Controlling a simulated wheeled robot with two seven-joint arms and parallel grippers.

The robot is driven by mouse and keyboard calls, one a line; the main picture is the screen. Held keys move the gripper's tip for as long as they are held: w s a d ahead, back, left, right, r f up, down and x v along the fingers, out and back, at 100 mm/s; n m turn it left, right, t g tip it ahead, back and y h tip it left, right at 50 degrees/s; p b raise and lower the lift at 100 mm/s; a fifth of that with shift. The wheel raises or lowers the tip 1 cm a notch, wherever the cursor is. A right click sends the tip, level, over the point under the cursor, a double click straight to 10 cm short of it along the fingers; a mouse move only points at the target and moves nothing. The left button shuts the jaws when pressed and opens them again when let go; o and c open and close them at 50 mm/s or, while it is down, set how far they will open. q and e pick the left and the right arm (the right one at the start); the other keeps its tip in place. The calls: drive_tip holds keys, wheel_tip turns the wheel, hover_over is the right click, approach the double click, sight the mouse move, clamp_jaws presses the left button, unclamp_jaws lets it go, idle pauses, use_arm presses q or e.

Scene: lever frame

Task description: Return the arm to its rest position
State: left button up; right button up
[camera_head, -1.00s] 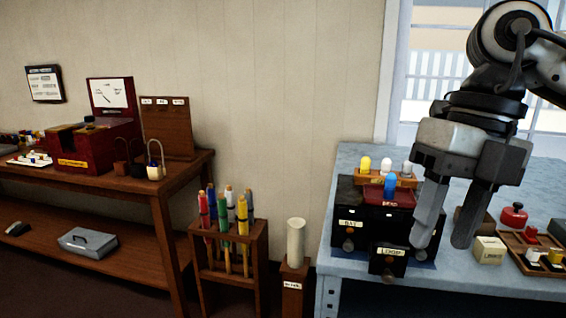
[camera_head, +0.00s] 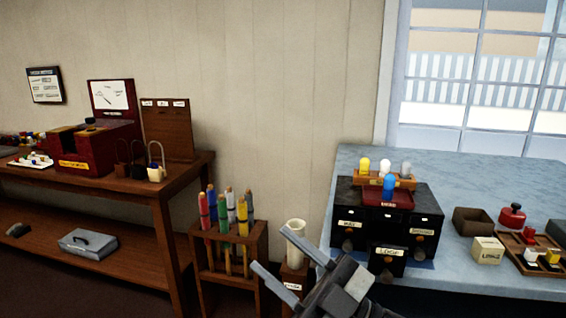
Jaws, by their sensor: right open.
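My right gripper (camera_head: 302,275) shows at the bottom middle of the head view, low in front of the blue table's left edge. Its fingers are apart and nothing is seen between them. One finger points up and left across the front of the pen rack's right side and the white cylinder's stand. The rest of my right arm is cut off by the bottom edge. My left gripper is not in view.
The blue table (camera_head: 470,282) holds a black drawer box (camera_head: 350,213), a "LINKS" box (camera_head: 487,251) and a small tray (camera_head: 530,262). A rack of coloured rods (camera_head: 228,232) and a white cylinder (camera_head: 291,230) stand left of it. A wooden bench (camera_head: 100,185) is farther left.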

drive_tip(key=w+d+f+m+t+h, duration=0.1)
drive_tip(key=d+f+m+t+h, duration=0.25)
drive_tip(key=f+m+h, duration=0.2)
drive_tip(key=w+d+f+m+t+h, duration=0.1)
drive_tip(key=d+f+m+t+h, duration=0.1)
drive_tip(key=f+m+t+h, duration=0.3)
drive_tip(key=s+d+f+m+g+h, duration=0.4)
drive_tip(key=s+f, duration=0.3)
drive_tip(key=f, duration=0.5)
drive_tip(key=s+d+f+m+g+h, duration=0.4)
drive_tip(key=s+f, duration=0.3)
drive_tip(key=f, duration=0.6)
drive_tip(key=shift+s+d+f+g+h, duration=0.2)
drive_tip(key=shift+d+f+g+h, duration=0.15)
drive_tip(key=shift+d, duration=0.3)
